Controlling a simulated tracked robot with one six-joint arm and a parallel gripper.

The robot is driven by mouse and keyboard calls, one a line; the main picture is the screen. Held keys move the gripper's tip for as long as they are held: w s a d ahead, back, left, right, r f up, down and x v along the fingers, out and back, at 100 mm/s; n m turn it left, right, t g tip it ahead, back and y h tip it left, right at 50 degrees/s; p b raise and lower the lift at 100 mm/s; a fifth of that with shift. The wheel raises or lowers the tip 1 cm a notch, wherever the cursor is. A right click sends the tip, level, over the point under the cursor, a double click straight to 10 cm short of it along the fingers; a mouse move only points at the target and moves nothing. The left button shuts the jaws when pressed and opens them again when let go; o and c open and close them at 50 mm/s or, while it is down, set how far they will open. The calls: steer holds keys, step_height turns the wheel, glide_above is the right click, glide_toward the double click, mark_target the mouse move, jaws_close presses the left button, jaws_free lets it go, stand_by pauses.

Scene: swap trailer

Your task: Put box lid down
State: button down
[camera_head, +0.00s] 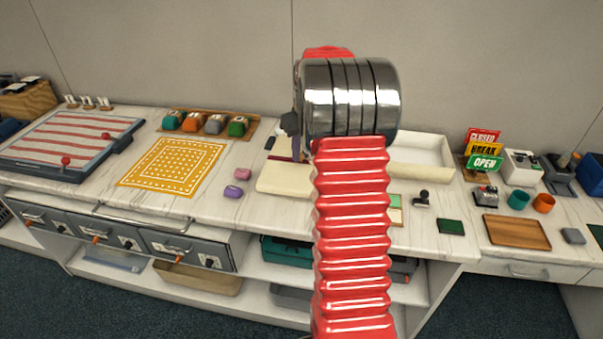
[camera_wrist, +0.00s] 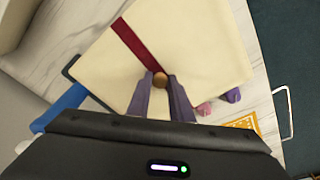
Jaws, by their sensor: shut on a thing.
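The box lid (camera_wrist: 195,45) is a flat cream panel with a dark red stripe and a round brown knob (camera_wrist: 160,80). In the wrist view, the purple fingers of my gripper (camera_wrist: 160,92) are shut on the knob from both sides. In the head view, the lid (camera_head: 285,180) shows left of my red arm, over the white marbled counter; my arm hides its right part. I cannot tell whether it touches the counter. An open cream box (camera_head: 422,171) stands right of my arm, partly hidden behind it. The gripper fingers (camera_head: 295,148) show small beside my wrist.
Pink (camera_head: 243,174) and purple (camera_head: 233,192) blocks lie left of the lid, beside a yellow patterned mat (camera_head: 173,166). A stamp (camera_head: 422,198) and green pad (camera_head: 451,227) lie right of my arm. Bare counter shows in front of the lid.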

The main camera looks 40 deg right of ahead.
mark_target(301, 169)
steer(key=shift+f, duration=1.1)
step_height(301, 169, down, 5)
steer(key=c, duration=1.6)
jaws_free()
